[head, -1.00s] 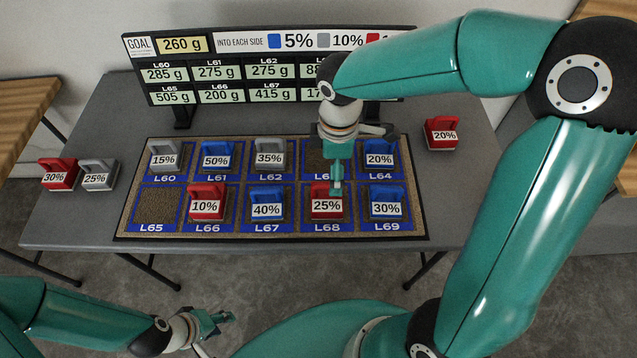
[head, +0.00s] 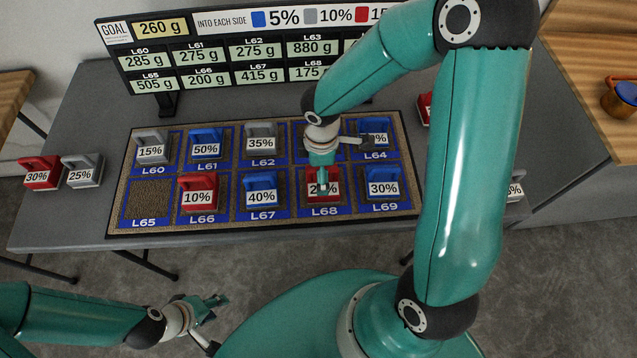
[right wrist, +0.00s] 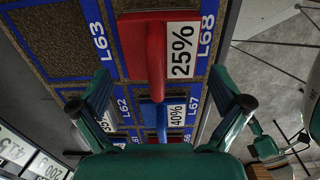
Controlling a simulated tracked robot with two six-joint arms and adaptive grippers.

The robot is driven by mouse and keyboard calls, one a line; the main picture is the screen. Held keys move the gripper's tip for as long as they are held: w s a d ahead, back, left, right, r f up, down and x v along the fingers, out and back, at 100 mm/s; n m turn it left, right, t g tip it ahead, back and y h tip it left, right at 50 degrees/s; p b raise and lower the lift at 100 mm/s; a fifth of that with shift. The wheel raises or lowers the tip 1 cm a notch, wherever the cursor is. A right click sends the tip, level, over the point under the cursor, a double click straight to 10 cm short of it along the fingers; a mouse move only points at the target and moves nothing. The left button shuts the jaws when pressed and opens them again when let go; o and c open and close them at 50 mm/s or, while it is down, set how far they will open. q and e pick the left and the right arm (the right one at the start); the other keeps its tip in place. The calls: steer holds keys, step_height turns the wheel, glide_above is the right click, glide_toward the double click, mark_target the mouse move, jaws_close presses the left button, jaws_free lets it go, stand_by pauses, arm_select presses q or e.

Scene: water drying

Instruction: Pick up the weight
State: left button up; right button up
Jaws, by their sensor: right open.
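The red 25% weight (head: 333,181) stands upright in the L68 cell, partly hidden by my right gripper (head: 322,183). In the right wrist view its red handle (right wrist: 156,55) lies ahead, between the lines of the two spread fingers (right wrist: 165,100). The right gripper is open and empty, over or beside this weight; contact cannot be told. My left gripper (head: 213,303) is low in front of the table, away from the weights, and its jaw opening is too small to read. Other weights include blue 40% (head: 262,187), red 10% (head: 198,185) and blue 30% (head: 383,178).
The mat (head: 150,229) has bare cells at L65 and, in the right wrist view, L63. Red 30% (head: 41,172) and grey 25% (head: 82,171) weights stand left of it. The display board (head: 180,55) stands behind. My right arm hides the table's right part.

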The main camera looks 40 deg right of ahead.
step_height(320, 180, down, 5)
steer(key=shift+d+f, duration=0.1)
steer(key=shift+d, duration=0.05)
steer(key=c, duration=1.3)
